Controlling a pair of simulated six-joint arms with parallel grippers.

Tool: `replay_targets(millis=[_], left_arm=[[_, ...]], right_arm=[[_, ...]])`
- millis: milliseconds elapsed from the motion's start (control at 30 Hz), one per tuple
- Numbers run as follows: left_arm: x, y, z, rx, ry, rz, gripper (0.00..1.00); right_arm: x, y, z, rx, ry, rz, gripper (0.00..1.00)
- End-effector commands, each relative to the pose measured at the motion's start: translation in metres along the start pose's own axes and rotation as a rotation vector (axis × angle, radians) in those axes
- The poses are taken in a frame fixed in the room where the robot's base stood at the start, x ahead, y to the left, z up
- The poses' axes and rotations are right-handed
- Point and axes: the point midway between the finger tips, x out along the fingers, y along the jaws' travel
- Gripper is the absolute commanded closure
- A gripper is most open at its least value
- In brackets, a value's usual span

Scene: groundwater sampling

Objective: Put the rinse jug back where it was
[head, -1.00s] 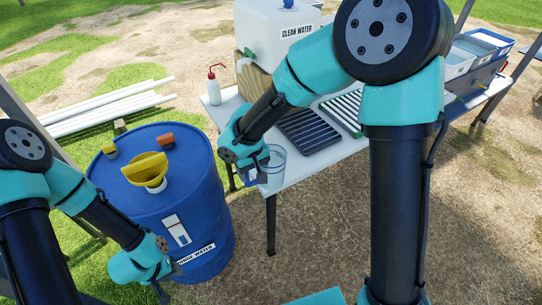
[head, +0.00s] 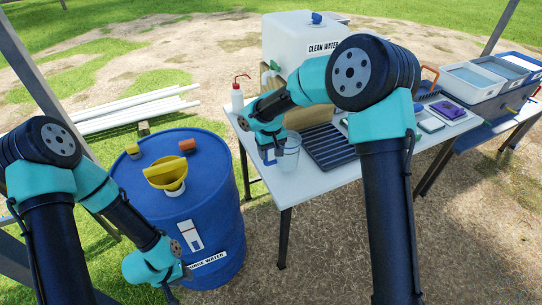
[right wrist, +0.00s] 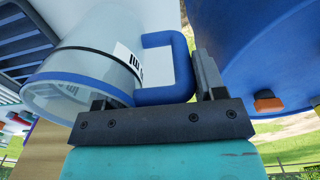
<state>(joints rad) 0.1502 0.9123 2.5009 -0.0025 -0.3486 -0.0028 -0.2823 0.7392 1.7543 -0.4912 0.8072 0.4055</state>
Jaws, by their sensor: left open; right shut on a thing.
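The rinse jug (head: 289,156) is a clear jug with a blue rim and blue handle. In the head view it is at the left end of the white table (head: 330,183), left of the dark ribbed rack (head: 338,148). I cannot tell whether its base touches the table. My right gripper (head: 271,154) is shut on its handle; the right wrist view shows the blue handle (right wrist: 168,95) between the fingers and the jug (right wrist: 85,65) beside them. My left gripper (head: 172,290) is open, low in front of the blue drum, its tips partly out of view.
The blue purge water drum (head: 215,225) with a yellow funnel (head: 168,172) stands left of the table. A red-topped wash bottle (head: 237,98) and the clean water tank (head: 300,45) stand behind the jug. Trays (head: 470,78) are at the right.

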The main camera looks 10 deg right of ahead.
Motion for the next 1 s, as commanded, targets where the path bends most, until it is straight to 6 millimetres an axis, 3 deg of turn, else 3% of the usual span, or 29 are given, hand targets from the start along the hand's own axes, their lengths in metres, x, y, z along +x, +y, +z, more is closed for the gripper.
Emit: replay_targets(millis=[433, 700, 1000], left_arm=[[0.000, 0.000, 0.000, 0.000, 0.000, 0.000, 0.57], [0.000, 0.000, 0.000, 0.000, 0.000, 0.000, 0.57], [0.000, 0.000, 0.000, 0.000, 0.000, 0.000, 0.57]], right_arm=[[0.002, 0.004, -0.009, 0.001, 0.000, 0.000, 0.80], [0.035, 0.004, -0.008, 0.000, -0.003, 0.000, 0.80], [0.036, 0.004, -0.009, 0.000, 0.000, 0.000, 0.80]])
